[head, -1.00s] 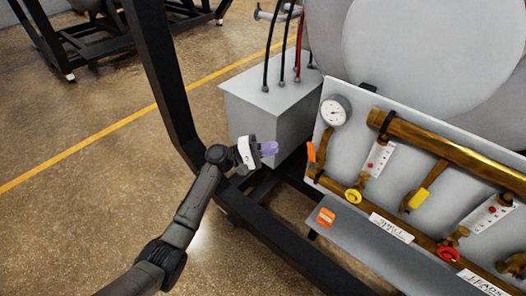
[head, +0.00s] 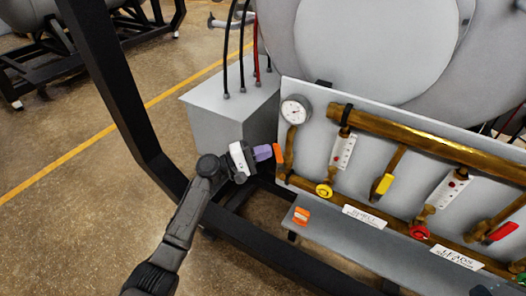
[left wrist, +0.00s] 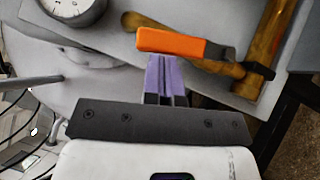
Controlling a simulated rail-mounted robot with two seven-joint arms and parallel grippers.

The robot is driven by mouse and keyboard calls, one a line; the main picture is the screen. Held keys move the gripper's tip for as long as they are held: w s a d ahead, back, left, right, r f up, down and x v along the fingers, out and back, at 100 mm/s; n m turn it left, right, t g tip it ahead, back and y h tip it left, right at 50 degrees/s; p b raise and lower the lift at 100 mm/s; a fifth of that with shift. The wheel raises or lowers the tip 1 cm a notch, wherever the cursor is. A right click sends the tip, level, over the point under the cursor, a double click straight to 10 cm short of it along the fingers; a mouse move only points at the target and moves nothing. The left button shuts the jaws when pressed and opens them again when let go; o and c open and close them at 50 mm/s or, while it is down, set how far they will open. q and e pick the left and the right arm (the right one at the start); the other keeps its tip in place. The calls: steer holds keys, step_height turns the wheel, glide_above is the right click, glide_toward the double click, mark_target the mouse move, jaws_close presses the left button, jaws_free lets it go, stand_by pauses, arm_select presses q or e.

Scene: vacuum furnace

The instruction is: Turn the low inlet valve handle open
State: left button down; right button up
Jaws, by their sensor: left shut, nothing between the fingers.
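An orange lever handle (head: 278,153) sits on the brass pipe at the left edge of the white valve panel, below the gauge. It also shows in the left wrist view (left wrist: 170,43), lying crosswise on the brass pipe. My left gripper (head: 268,152) has purple fingers and is shut with nothing between them. Its fingertips (left wrist: 161,60) are right at the orange handle's near side; I cannot tell whether they touch it. The pictures do not make clear which handle is labelled low inlet. My right gripper is not in view.
A round gauge (head: 295,111) is above the handle. Yellow handles (head: 384,184) and red handles (head: 502,231) are to the right. An orange piece (head: 301,216) is on the grey shelf (head: 345,233). A black frame post (head: 110,90) and a grey box (head: 225,115) stand near my left arm.

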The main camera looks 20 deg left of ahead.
arm_select(q)
steer(key=m+p, duration=0.1)
steer(key=d+r+m+g+y+p, duration=0.1)
steer(key=p, duration=0.1)
steer(key=shift+s+d+r, duration=0.1)
steer(key=shift+d+r, duration=0.2)
steer(key=shift+d+f+m+g+y+p, duration=0.1)
steer(key=shift+d+m+g+y+p, duration=0.05)
steer(key=shift+m+g+y+p, duration=0.2)
steer(key=shift+f, duration=0.1)
